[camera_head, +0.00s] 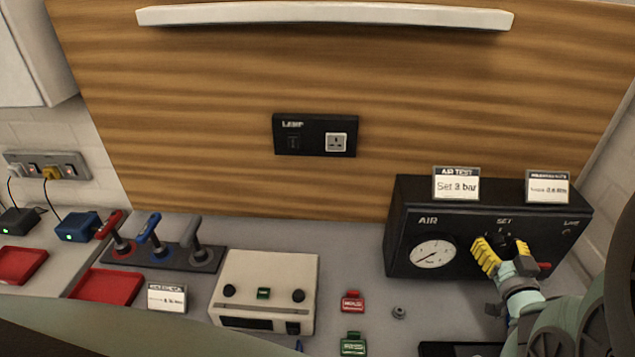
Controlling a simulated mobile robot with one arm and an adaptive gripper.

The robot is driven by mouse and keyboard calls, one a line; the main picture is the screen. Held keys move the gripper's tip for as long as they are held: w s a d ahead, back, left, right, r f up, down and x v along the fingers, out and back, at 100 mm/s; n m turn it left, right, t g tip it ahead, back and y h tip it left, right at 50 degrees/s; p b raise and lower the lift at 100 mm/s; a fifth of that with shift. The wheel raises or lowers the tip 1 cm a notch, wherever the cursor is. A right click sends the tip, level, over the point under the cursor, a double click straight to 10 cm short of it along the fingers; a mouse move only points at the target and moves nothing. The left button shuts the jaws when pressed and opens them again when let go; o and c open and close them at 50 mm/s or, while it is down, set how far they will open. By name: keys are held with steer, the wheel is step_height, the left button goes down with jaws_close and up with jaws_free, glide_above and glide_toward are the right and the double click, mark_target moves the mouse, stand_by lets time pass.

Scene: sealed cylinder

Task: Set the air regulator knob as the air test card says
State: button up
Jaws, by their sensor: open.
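The black air regulator box (402,215) stands at the right, with AIR and SET lettering on its front. Its round white gauge (432,252) has a dark needle whose reading is too small to tell. The air test card (457,185) stands on top of the box and appears to read "Set 3 bar". The dark regulator knob (499,241) is under the SET label, mostly hidden by my gripper. My gripper (505,252), with yellow finger pads, is open at the knob, its fingers to either side. I cannot tell whether they touch it.
A second card (548,187) stands on the box's right. A red part (544,266) shows beside my gripper. A cream control box (265,287), a red HOLD block (352,301), a green block (353,343) and coloured levers (152,238) occupy the bench to the left.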

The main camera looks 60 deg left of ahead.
steer(key=shift+d, duration=0.15)
steer(key=v, duration=1.1)
steer(key=shift+s+d, duration=0.3)
